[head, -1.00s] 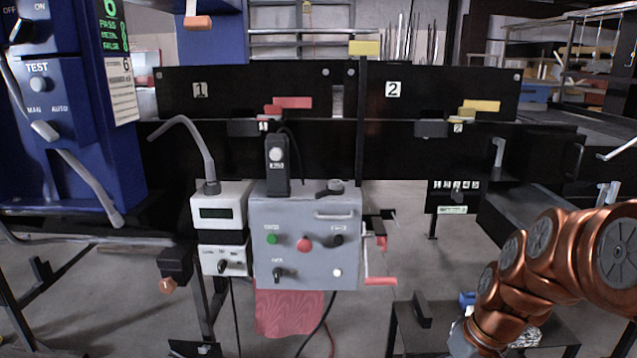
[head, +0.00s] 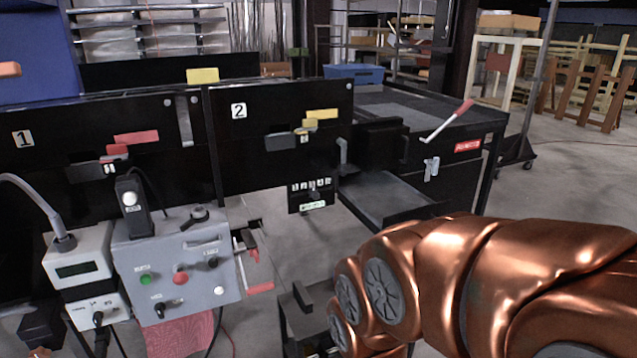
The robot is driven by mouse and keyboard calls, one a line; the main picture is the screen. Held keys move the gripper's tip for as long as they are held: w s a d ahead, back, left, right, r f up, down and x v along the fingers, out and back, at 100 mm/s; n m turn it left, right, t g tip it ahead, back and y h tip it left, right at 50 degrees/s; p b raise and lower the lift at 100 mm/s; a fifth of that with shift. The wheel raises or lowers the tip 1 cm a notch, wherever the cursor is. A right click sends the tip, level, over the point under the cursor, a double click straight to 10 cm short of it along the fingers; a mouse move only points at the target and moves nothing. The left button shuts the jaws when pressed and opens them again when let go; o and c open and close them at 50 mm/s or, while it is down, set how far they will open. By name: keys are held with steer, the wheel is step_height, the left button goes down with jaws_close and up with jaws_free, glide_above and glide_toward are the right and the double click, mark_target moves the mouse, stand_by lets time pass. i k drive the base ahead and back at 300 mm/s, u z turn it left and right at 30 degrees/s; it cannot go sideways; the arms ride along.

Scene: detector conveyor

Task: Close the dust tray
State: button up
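A dark, flat, open tray-like part (head: 385,200) sticks out low at the right end of the black machine, beside panel 2. It looks like the dust tray, but no label on it can be read. A black box (head: 378,150) with a handle stands just above and behind it. My copper-coloured arm fills the lower right of the head view, in front of the floor below the tray. My gripper is out of the picture, so its fingers and anything in them are hidden.
A grey control box (head: 180,270) with buttons and a white meter (head: 80,270) stand at the left. A low black stand (head: 300,315) is at the bottom centre, partly behind my arm. A lever with a red grip (head: 448,120) rises at the right. Open floor lies at the far right.

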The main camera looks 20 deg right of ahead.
mark_target(384, 198)
steer(key=z, duration=1.2)
steer(key=k, duration=0.5)
steer(key=u, duration=0.85)
steer(key=i, duration=1.3)
steer(key=z, duration=0.65)
